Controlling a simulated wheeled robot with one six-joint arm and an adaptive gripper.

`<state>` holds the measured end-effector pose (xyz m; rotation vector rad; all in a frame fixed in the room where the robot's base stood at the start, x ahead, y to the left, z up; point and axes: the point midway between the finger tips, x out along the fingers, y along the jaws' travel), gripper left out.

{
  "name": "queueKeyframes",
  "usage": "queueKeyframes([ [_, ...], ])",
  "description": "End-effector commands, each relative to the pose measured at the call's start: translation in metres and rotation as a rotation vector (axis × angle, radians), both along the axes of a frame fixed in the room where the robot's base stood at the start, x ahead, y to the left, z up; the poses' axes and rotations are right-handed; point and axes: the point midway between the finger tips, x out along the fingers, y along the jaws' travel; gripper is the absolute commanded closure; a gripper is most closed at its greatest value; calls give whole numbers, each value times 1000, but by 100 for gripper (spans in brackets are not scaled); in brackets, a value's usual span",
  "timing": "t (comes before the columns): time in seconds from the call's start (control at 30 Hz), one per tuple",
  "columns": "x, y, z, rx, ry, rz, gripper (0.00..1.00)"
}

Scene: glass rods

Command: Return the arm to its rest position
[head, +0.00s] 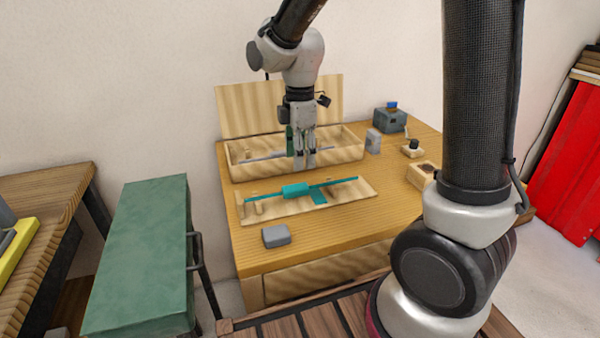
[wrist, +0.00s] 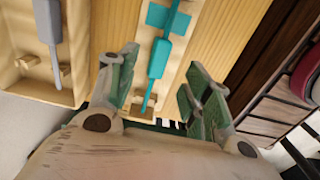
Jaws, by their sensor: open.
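My gripper (head: 304,158) hangs from my arm, pointing down, in front of part of the open wooden box (head: 345,155) in the head view. In the wrist view its two green-padded fingers (wrist: 160,80) stand apart with nothing held between them. A teal piece with a long rod (head: 296,190) lies on a wooden tray (head: 355,194) in front of the box. It also shows in the wrist view (wrist: 159,58), beyond the fingers. A grey rod (head: 262,156) lies in the box, partly hidden behind my gripper. It also shows in the wrist view (wrist: 50,35).
The box's raised lid (head: 280,105) stands behind my gripper. A grey block (head: 276,236) sits at the table's front left. Several small items, including a dark grey box (head: 389,120), stand at the right. A green cabinet (head: 140,250) is left of the table (head: 340,240).

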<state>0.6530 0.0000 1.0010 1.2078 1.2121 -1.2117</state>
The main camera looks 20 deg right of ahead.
Motion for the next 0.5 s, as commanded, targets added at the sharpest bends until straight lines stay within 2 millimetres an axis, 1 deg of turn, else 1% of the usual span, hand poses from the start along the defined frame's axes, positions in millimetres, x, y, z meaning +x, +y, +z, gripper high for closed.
queueKeyframes([
  [0.03,1,0,8,1,-2,0,50],
  [0.1,1,0,17,1,-2,0,50],
  [0.2,0,0,24,0,1,0,50],
  [0.37,0,0,27,-1,2,-28,50],
  [0.47,-1,0,27,-2,5,-127,50],
  [0.5,-3,-1,26,-6,10,-185,50],
])
